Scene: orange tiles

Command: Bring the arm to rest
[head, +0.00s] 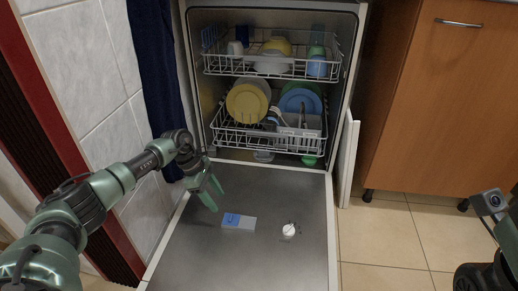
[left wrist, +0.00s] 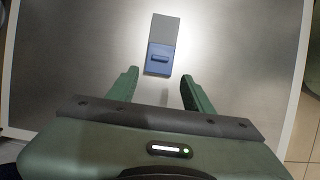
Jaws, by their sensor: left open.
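My left gripper (head: 213,196) is open and empty above the left part of the lowered dishwasher door (head: 240,265). In the left wrist view its two green fingers (left wrist: 159,88) stand apart, with nothing between them but the door surface. A blue and grey dispenser piece (head: 239,221) lies on the door just beyond the fingertips and also shows in the left wrist view (left wrist: 162,45). My right gripper (head: 488,200) is only partly in view at the right edge, above the floor. Its jaw opening is unclear.
The upper rack (head: 270,68) holds cups and bowls. The lower rack (head: 265,135) holds plates and cutlery. A round white cap (head: 289,230) is on the door. A tiled wall (head: 85,55) and dark cloth (head: 155,60) are at left, an orange cabinet (head: 440,110) at right.

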